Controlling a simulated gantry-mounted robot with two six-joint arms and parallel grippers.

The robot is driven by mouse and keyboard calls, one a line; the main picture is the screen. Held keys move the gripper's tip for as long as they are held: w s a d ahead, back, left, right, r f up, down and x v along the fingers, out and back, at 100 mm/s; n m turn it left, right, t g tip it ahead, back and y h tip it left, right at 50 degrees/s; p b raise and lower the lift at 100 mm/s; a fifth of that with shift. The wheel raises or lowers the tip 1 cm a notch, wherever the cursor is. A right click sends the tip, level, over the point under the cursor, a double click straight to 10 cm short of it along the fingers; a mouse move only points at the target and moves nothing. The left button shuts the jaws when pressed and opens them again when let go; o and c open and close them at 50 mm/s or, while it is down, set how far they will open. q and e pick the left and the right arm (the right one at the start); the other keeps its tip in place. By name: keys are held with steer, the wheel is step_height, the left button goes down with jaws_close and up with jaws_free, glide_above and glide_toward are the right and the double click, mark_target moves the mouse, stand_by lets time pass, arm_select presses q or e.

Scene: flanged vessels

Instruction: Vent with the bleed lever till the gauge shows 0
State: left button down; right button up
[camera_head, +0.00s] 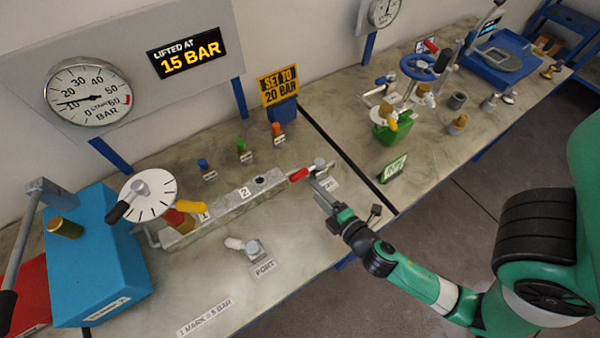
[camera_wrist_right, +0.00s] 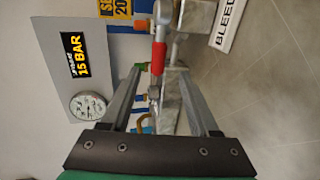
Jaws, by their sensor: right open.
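The bleed lever (camera_head: 299,174) has a red grip and sits at the right end of the grey manifold block (camera_head: 235,203). It also shows in the right wrist view (camera_wrist_right: 158,56), lying in line with the gap between my fingers. My right gripper (camera_head: 322,190) is open close to the lever's valve; I cannot tell whether it touches anything. Its fingers also show in the wrist view (camera_wrist_right: 158,72). The gauge (camera_head: 88,92) has its needle near 10 on a scale up to 60. My left gripper is not in view.
A blue pump box (camera_head: 95,255) with a long handle stands at left. A white marked dial (camera_head: 150,197) and a port fitting (camera_head: 252,250) are near the block. A "15 BAR" sign (camera_head: 187,52) hangs behind. Another bench section (camera_head: 390,70) with a blue handwheel lies beyond a dark seam.

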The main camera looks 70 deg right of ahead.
mark_target(302, 177)
steer(key=p+x, duration=0.1)
steer(key=x, duration=0.8)
steer(key=shift+w+d, duration=0.25)
steer(key=shift+w, duration=0.05)
steer(key=shift+r, duration=0.1)
jaws_close()
stand_by(0.7)
